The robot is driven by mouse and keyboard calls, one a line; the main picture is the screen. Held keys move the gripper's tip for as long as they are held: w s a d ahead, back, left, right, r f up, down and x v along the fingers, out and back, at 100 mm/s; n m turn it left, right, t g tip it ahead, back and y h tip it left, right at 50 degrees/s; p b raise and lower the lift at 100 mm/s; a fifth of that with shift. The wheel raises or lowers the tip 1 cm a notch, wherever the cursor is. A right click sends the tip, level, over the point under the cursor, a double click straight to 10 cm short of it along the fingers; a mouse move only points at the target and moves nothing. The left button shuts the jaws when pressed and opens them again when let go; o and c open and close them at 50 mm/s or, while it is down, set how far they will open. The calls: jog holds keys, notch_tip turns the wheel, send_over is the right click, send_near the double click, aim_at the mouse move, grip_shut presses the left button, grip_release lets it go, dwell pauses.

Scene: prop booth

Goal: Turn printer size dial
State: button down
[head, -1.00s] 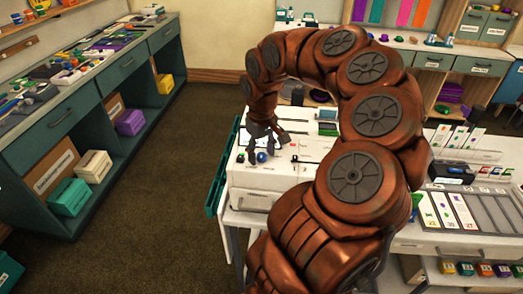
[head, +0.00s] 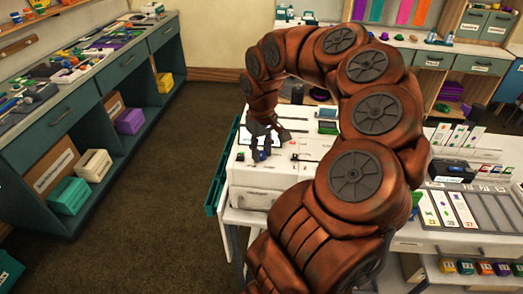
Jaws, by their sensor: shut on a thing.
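The printer (head: 255,178) is a white box at the left end of the white worktable, with a small screen, a red spot and other small parts on top. Its blue size dial (head: 262,156) is on the top face near the left and is mostly covered by my fingers. My gripper (head: 264,151) points down from above, with its dark fingers closed around the dial. The exact finger contact and the dial's marking are too small to tell.
A teal panel (head: 222,168) stands along the printer's left side. Sorting trays (head: 470,208) and a dark device (head: 453,169) are to the right on the table. A long teal counter (head: 60,115) stands at the left, with open floor between.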

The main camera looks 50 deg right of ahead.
jog(key=shift+f+n+b, duration=0.1)
jog(key=shift+n+b, duration=0.2)
jog(key=shift+b, duration=0.1)
jog(key=n+b, duration=0.2)
jog(key=n, duration=0.1)
jog(key=shift+n+b, duration=1.3)
jog(key=shift+n, duration=1.2)
jog(key=c, duration=0.8)
grip_release()
jog(key=shift+c, duration=0.2)
